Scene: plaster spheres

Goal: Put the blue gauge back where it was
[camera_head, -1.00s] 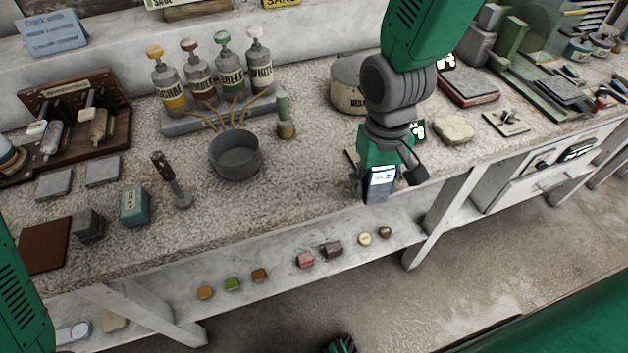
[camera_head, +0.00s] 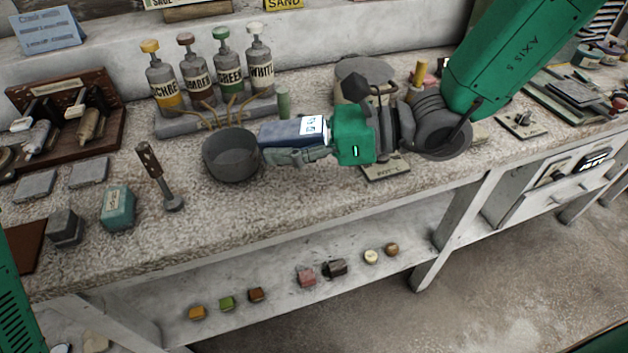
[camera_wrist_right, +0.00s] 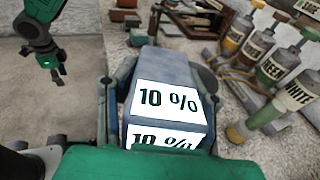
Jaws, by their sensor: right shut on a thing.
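The blue gauge (camera_head: 290,131), a dark blue block with a white label, is in my right gripper (camera_head: 293,143). The gripper is shut on it and points left, with the gauge lying sideways near the rim of the grey pot (camera_head: 232,157). I cannot tell whether it touches the pot. In the right wrist view the gauge (camera_wrist_right: 165,95) fills the space between the fingers, and its label reads 10 %. A small lettered plate (camera_head: 386,170) lies on the bench below my right wrist, partly hidden. My left gripper (camera_wrist_right: 48,72) shows small in the wrist view; its opening is unclear.
Labelled bottles (camera_head: 195,76) stand behind the pot. A hammer-like tool (camera_head: 160,178), a teal block (camera_head: 117,209) and a grey block (camera_head: 66,227) stand to its left. A round tub (camera_head: 362,68) is behind my right gripper. The bench front (camera_head: 270,215) is bare.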

